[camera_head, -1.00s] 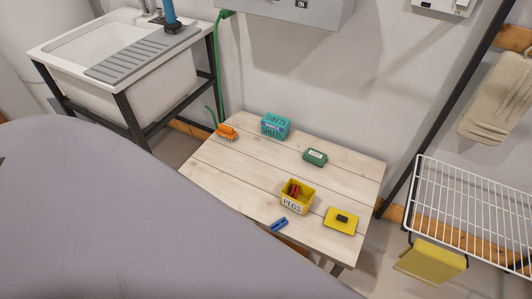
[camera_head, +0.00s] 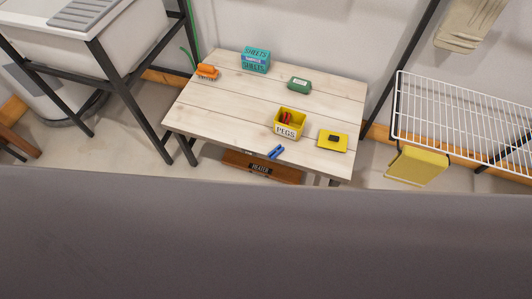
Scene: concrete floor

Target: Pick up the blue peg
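The blue peg (camera_head: 275,152) lies on the light wooden table (camera_head: 225,119) close to its front edge, in front of the yellow pegs box (camera_head: 277,127). The box is labelled PEGS and has red pegs in it. The blue peg lies apart from the box. Neither of my grippers shows in the head view.
On the table are an orange brush (camera_head: 207,70), a teal box (camera_head: 256,60), a green block (camera_head: 299,84) and a yellow pad (camera_head: 326,143). A sink (camera_head: 115,40) stands left; a white wire rack (camera_head: 450,115) is right. A large grey surface fills the bottom.

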